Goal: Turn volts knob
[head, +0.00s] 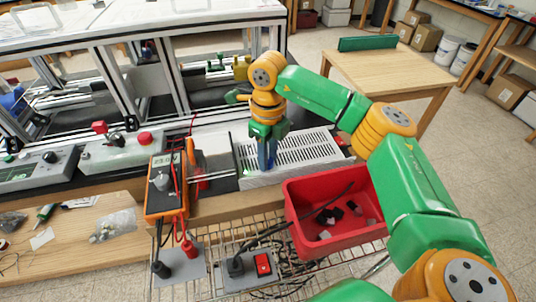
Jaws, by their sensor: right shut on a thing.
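A light grey vented box (300,150) with a slotted top stands on the bench, left of the wooden table. My right gripper (267,164) points down at the near left part of this box, with its blue fingers shut. The fingers hide what they hold; a small knob there would fit their place, but I cannot read any volts label. An orange multimeter (180,206) with a lit display and a grey dial (162,182) stands to the left, apart from the gripper. My left gripper is not in view.
A red bin (300,190) with dark and pale small parts stands right in front of the box. A grey plate with a red switch (263,265) and cables lie on the wire rack. Aluminium framing (180,65) rises behind. A red button (144,138) sits at left.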

